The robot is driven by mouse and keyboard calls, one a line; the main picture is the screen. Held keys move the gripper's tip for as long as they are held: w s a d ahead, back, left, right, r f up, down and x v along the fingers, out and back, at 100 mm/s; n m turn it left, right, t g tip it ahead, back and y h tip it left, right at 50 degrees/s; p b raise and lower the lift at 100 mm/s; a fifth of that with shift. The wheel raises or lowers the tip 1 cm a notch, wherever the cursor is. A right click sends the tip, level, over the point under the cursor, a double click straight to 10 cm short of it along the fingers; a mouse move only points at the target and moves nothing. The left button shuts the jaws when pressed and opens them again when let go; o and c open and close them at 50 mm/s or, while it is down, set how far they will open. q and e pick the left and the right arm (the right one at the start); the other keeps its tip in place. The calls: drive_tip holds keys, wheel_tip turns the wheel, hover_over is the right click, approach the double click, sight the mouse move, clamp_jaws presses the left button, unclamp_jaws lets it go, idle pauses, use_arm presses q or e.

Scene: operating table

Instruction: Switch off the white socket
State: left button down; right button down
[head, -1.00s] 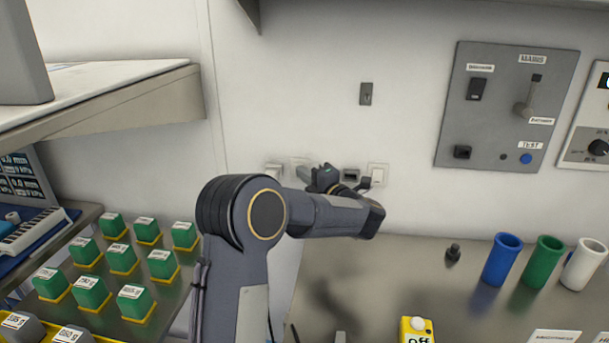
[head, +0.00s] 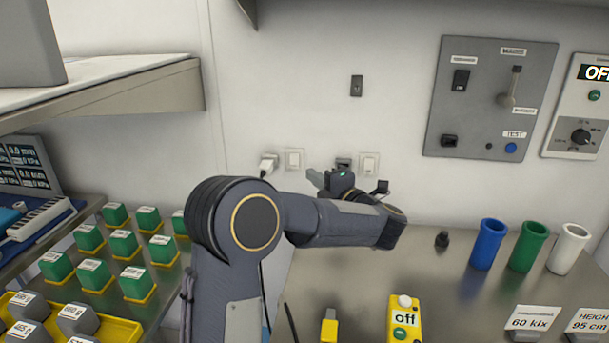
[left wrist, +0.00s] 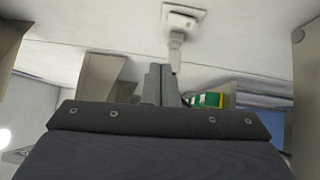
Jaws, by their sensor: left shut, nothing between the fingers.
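On the wall, a white socket (head: 268,163) has a white plug in it, and a white rocker switch (head: 294,159) sits just right of it. A grey socket (head: 343,162) and a second white switch (head: 370,164) are farther right. My left gripper (head: 312,179) is shut and empty, its fingers pointing left, below and right of the first white switch and apart from it. In the left wrist view, the shut fingers (left wrist: 161,84) show below a white socket plate (left wrist: 183,18) with a plug. The switch's position is too small to tell. My right gripper is not in view.
A shelf (head: 150,95) juts out at the left. Green blocks (head: 123,243) stand below it. A grey panel (head: 490,98) is on the wall at right. Blue, green and white cups (head: 487,245) and a yellow "off" box (head: 404,318) stand on the metal table (head: 455,300).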

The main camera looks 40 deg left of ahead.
use_arm(q)
drive_tip(key=shift+v, duration=1.2)
drive_tip(key=shift+r, duration=0.15)
